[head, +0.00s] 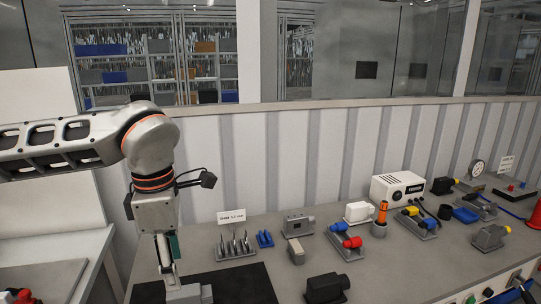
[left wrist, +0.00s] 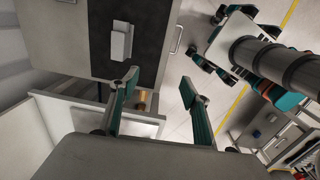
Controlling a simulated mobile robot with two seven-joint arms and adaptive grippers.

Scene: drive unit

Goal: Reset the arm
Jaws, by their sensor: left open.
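My left arm comes in from the left in the head view and bends down over the workbench (head: 255,284). Its gripper (head: 168,262) points downward above the left end of the bench. In the left wrist view the two teal-lined fingers of the gripper (left wrist: 161,88) are spread apart, with nothing between them. A grey block (head: 189,293) lies on the black mat (head: 237,287) just below the gripper in the head view. The left wrist view also shows the block (left wrist: 121,40) on the mat, beyond the fingertips. My right gripper is not in view.
A rack of grey pointed tools (head: 235,247) with a label card stands behind the mat. Blue clips (head: 265,239), a black motor-like part (head: 327,288) and a white box (head: 397,187) stand farther right. A ribbed wall (head: 300,150) closes the back.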

